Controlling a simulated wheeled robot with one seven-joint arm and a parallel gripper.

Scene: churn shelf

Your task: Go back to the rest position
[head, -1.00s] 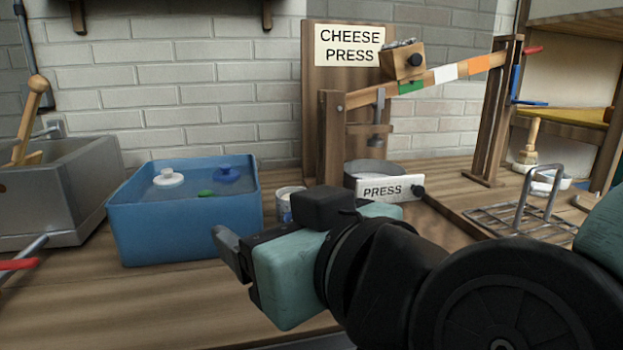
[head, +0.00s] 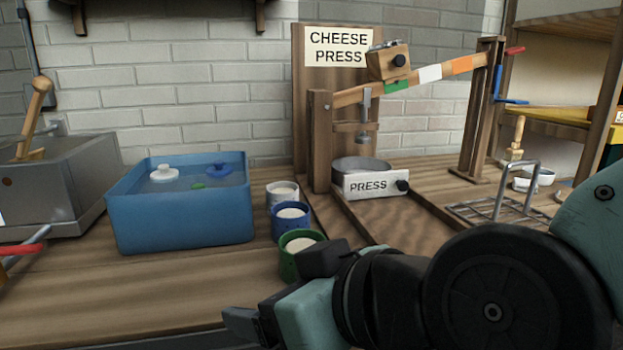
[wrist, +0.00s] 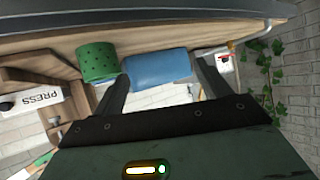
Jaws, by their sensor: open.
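My gripper (head: 243,322) is at the lower middle of the head view, in front of the bench's near edge and low beside the cups. In the wrist view my gripper (wrist: 160,88) shows two fingers spread apart with nothing held between them. A green cup (head: 289,262) stands closest to my gripper, with its lower right hidden behind my wrist. The wrist view shows a green cup (wrist: 97,62) and the blue tub (wrist: 157,68) beyond the fingers.
A blue tub (head: 180,225) with floating lids stands left of the blue cup (head: 290,224) and white cup (head: 281,197). The cheese press (head: 318,150) with its PRESS-labelled pot (head: 346,185) stands behind. A wire rack (head: 480,213) is at right.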

